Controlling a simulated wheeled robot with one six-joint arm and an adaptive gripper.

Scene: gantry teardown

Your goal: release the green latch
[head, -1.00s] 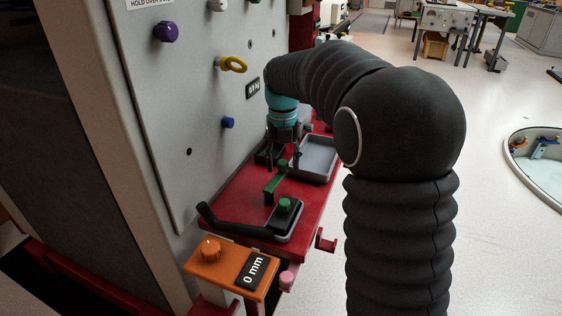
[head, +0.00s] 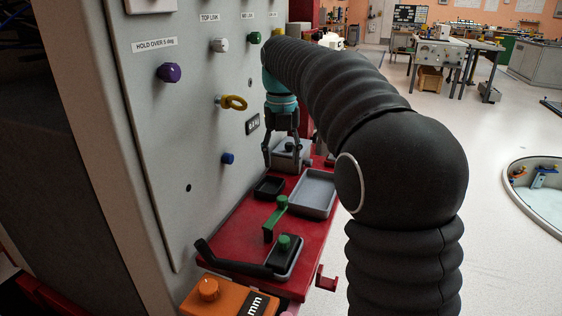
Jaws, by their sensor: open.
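A green lever-shaped piece (head: 275,218) stands on the red shelf (head: 240,230) and looks like the latch. A green knob (head: 284,242) sits on a dark block in a small grey tray at the shelf's near end. Another green knob (head: 254,38) is high on the grey panel. My gripper (head: 284,164) points down, open, with its fingers apart and nothing seen between them. It hangs over the far part of the shelf, beyond the green lever and apart from it. My arm hides part of the shelf's far right side.
A small black tray (head: 269,187) and a larger grey tray (head: 313,192) lie on the shelf. A grey block (head: 290,155) stands behind the gripper. A black handle (head: 232,262) and an orange box (head: 222,297) are nearest. A yellow ring (head: 234,102) sticks out of the panel.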

